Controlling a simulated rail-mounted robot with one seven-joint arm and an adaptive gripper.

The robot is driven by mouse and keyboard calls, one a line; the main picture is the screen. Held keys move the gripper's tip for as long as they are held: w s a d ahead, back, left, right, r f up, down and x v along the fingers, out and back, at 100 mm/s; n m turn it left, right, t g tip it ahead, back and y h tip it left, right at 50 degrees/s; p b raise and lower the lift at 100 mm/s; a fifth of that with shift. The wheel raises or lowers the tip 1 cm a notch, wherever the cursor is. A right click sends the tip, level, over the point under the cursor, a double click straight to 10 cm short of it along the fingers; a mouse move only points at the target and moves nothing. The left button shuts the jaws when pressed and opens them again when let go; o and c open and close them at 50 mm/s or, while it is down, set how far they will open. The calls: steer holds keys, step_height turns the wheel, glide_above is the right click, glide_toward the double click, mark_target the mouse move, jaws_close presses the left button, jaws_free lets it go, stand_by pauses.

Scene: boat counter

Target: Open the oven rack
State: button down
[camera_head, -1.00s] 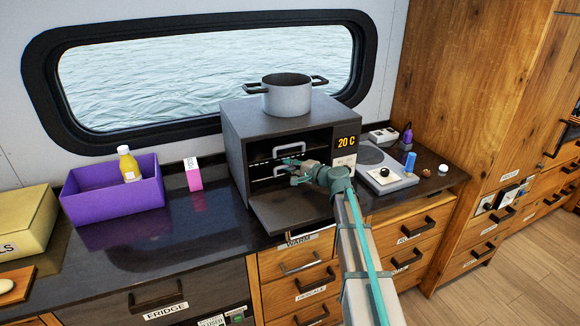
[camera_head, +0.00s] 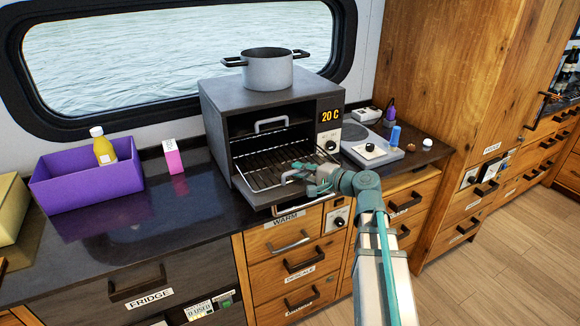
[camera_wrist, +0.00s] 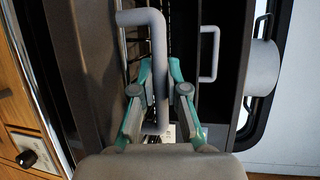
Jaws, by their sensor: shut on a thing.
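The oven (camera_head: 275,97) is a dark grey box on the counter with its front open. Its wire rack (camera_head: 268,163) sticks well out of the front, level, above the lowered door. My gripper (camera_head: 300,172) reaches in from the lower right and is shut on the rack's front handle. In the wrist view, the teal fingers (camera_wrist: 162,80) close around the grey bar of the rack handle (camera_wrist: 157,35). A second, smaller handle (camera_head: 271,121) sits higher inside the oven and also shows in the wrist view (camera_wrist: 209,55). The fingers partly hide the rack's right front corner.
A pot (camera_head: 268,68) stands on the oven. A purple bin (camera_head: 85,185) with a yellow bottle (camera_head: 103,148) and a pink-white box (camera_head: 172,157) are at left. A hot plate (camera_head: 375,148) is close on the right. Drawers with handles (camera_head: 290,243) lie below.

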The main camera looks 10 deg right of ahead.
steer(key=shift+s+d, duration=0.15)
steer(key=shift+s, duration=0.45)
steer(key=c, duration=1.4)
jaws_free()
steer(key=shift+c, duration=0.2)
steer(key=shift+d, duration=0.1)
steer(key=v, duration=1.1)
steer(key=shift+s+d, duration=0.25)
steer(key=shift+s, duration=0.05)
steer(key=shift+r, duration=0.15)
